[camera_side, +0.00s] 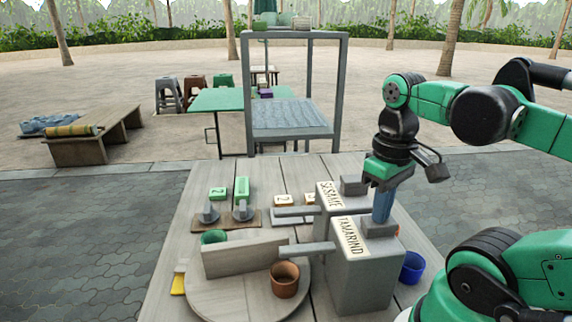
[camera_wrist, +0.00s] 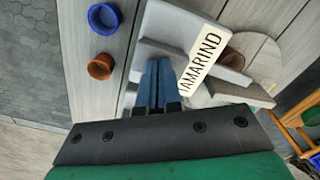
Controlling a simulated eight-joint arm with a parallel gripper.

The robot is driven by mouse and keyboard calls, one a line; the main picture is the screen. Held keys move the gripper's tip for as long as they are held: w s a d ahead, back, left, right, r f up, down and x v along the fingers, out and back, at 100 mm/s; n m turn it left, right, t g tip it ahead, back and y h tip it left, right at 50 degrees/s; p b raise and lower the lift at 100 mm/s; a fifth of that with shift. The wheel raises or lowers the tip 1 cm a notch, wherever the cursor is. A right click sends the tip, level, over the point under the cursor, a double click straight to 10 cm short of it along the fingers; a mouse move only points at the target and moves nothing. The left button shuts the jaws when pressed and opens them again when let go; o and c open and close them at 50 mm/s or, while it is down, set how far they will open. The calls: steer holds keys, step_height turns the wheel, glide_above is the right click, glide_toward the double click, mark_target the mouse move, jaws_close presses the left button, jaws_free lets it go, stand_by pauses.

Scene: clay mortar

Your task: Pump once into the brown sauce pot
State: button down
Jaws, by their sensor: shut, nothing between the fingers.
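The brown pot (camera_side: 285,279) stands upright on the round wooden turntable (camera_side: 235,305), below the outer end of the TAMARIND dispenser's spout (camera_side: 306,248). In the wrist view a brown pot (camera_wrist: 234,58) shows partly, behind the TAMARIND label. The grey TAMARIND dispenser (camera_side: 366,281) has a flat block on top (camera_side: 378,229). My gripper (camera_side: 381,220) is shut and empty, its blue fingers pointing down at that block; I cannot tell whether they touch it. The wrist view shows the closed fingers (camera_wrist: 155,64) over the dispenser. The pot's inside is too dark to read.
The SESAME dispenser (camera_side: 329,200) stands just behind. A low wooden wall (camera_side: 245,256) on the turntable separates the brown pot from a green cup (camera_side: 213,237). A blue cup (camera_side: 412,267) and an orange-brown cup (camera_wrist: 101,66) stand beside the TAMARIND dispenser. Numbered green blocks (camera_side: 242,187) stand farther back.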

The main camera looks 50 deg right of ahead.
steer(key=shift+f, duration=0.3)
steer(key=shift+r, duration=1.8)
step_height(320, 180, up, 5)
